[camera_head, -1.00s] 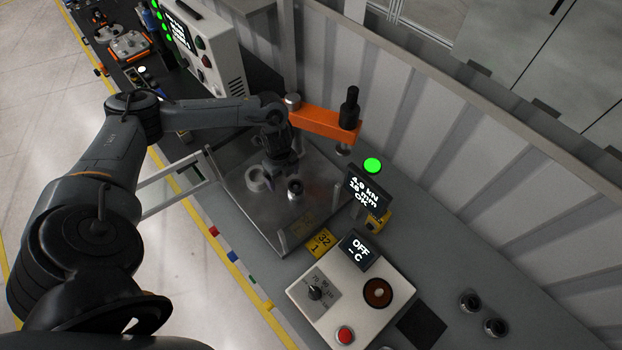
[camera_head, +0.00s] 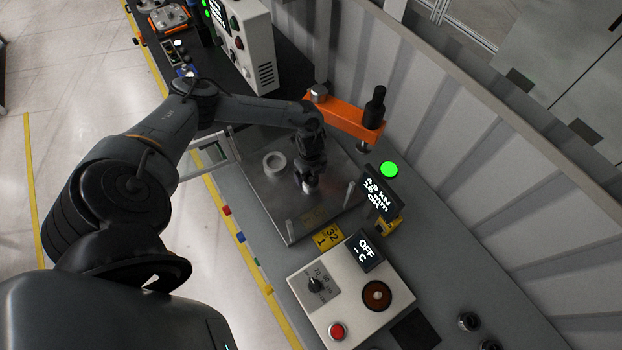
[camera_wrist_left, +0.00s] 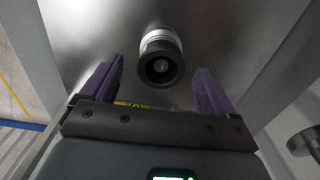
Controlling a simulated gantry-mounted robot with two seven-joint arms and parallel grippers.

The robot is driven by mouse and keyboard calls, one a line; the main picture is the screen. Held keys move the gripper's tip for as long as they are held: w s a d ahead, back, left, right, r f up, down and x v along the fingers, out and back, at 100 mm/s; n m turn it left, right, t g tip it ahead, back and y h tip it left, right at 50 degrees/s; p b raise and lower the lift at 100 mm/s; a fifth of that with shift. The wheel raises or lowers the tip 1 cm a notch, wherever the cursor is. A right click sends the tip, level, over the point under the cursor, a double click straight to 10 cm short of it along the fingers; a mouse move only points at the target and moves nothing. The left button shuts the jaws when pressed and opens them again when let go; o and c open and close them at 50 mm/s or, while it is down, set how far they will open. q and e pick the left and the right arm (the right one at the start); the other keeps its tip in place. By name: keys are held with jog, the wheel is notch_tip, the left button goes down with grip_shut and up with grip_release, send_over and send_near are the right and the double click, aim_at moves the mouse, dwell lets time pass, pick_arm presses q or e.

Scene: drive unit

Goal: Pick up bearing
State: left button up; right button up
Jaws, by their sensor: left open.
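A pale ring (camera_head: 274,163), which looks like a bearing, lies flat on the metal plate of the press station. To its right a short silver cylindrical part with a dark round top (camera_head: 310,184) stands on the same plate. My left gripper (camera_head: 311,172) is directly above this part and hides some of it. In the left wrist view the fingers (camera_wrist_left: 160,88) are open and apart, with the cylindrical part (camera_wrist_left: 160,57) centred ahead between them. I cannot tell whether that part carries a bearing. My right gripper is not in view.
An orange press arm (camera_head: 345,120) hangs close to the right of my left gripper. Thin posts stand at the plate's edges. A display (camera_head: 381,191) and a heater-like box (camera_head: 345,305) stand nearby. A round metal part (camera_wrist_left: 305,140) is at the wrist view's lower right.

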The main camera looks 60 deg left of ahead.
aim_at(311, 179)
pick_arm(q)
jog(key=shift+d+f, duration=0.1)
jog(key=shift+f, duration=1.45)
jog(key=shift+w, duration=0.1)
jog(key=c, duration=1.1)
